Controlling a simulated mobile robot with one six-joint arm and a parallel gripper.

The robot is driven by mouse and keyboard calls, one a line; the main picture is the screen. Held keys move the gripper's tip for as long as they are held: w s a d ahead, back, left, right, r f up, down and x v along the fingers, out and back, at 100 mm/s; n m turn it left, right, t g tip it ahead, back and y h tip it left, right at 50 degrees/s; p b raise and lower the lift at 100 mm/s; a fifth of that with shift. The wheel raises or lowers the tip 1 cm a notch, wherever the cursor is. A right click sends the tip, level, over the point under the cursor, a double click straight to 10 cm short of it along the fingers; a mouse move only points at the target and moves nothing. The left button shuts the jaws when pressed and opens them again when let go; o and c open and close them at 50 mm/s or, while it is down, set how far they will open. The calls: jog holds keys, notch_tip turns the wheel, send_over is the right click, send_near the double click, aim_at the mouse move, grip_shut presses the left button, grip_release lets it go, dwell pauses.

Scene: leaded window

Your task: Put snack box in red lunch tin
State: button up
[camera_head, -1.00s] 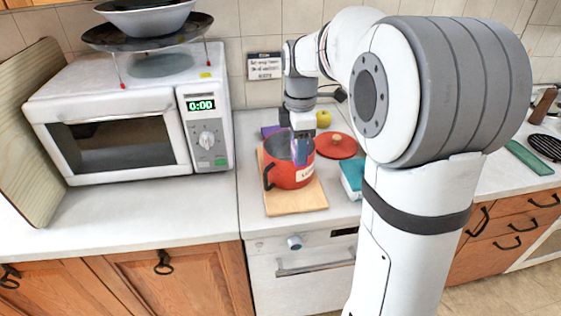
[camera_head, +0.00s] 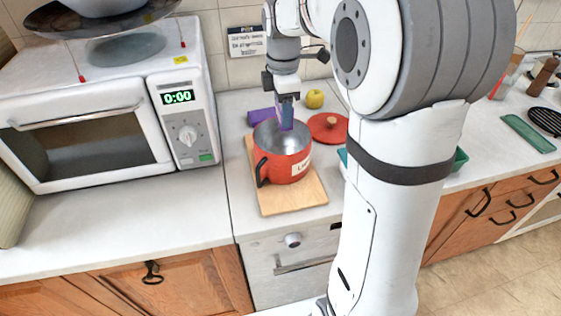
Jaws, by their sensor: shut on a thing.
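The red lunch tin (camera_head: 284,166) is an open red pot-like tin with a pale label and a dark handle, upright on a wooden board (camera_head: 294,198). My gripper (camera_head: 286,98) is above the tin's back rim, pointing down. It is shut on the snack box (camera_head: 287,116), a small blue-purple box held upright. The box's lower end overlaps the tin's opening in the picture; I cannot tell whether it is below the rim. The tin's inside looks grey, and its floor is only partly visible.
A red lid (camera_head: 328,127) lies right of the tin, with a yellow apple (camera_head: 314,99) behind it. A purple item (camera_head: 260,116) lies behind the tin. A microwave (camera_head: 100,125) stands left. My arm hides part of the counter and a teal container (camera_head: 461,158).

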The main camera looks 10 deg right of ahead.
notch_tip(320, 180, down, 10)
jog(key=shift+a+p, duration=0.1)
jog(key=shift+p, duration=0.2)
dwell(0.3)
jog(key=shift+f+b, duration=0.45)
jog(key=shift+f, duration=0.1)
jog(key=shift+f, duration=0.1)
jog(key=o, duration=1)
